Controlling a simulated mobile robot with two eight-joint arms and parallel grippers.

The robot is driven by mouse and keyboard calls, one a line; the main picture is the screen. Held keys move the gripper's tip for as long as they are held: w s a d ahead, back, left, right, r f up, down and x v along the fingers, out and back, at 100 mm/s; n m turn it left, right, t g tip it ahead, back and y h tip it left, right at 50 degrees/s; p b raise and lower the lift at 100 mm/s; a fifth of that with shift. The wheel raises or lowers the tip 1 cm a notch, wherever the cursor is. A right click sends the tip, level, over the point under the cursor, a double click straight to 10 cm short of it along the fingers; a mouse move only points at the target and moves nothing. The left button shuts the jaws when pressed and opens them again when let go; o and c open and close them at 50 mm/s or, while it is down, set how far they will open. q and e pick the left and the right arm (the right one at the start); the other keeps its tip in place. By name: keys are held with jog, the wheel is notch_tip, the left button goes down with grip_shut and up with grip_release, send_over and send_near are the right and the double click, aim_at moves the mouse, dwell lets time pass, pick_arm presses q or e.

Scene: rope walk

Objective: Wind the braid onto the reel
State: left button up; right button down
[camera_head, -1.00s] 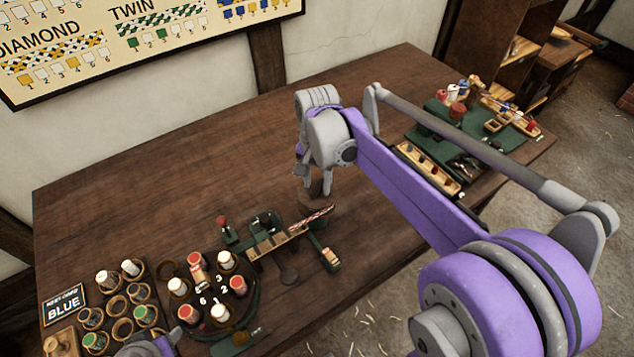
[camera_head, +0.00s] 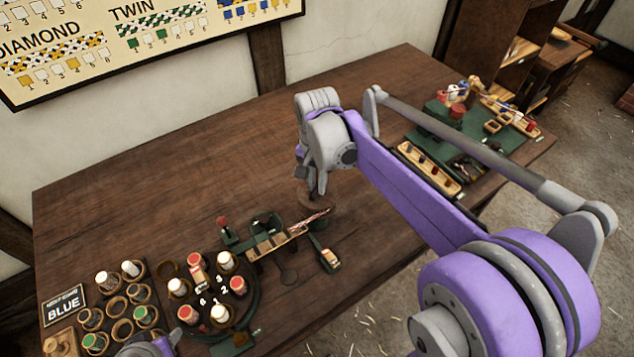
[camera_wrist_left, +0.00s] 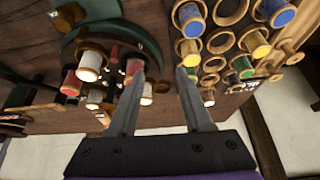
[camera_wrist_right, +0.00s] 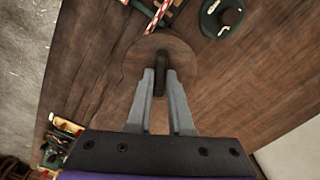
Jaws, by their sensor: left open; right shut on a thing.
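The reel (camera_head: 322,206) is a round brown wooden piece beside the green braiding stand (camera_head: 270,243). It shows from above in the right wrist view (camera_wrist_right: 140,52). My right gripper (camera_head: 316,196) is over the reel, its fingertips (camera_wrist_right: 161,76) shut on a dark upright handle (camera_wrist_right: 160,58) on it. The red and white braid (camera_head: 312,222) runs from the stand toward the reel; its striped end part also shows in the right wrist view (camera_wrist_right: 158,14). Whether it touches the reel is unclear. My left gripper (camera_wrist_left: 160,72) is open and empty near the bobbins; its fingertips are outside the head view.
A round bobbin carrier (camera_head: 250,305) holds red and white bobbins (camera_head: 226,262). Cup rings with bobbins (camera_head: 118,305) and a sign reading BLUE (camera_head: 64,305) stand at the left. A green mat (camera_head: 490,135) with trays lies at the right. The back of the table (camera_head: 190,160) is clear.

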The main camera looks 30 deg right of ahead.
jog(key=shift+n, duration=0.3)
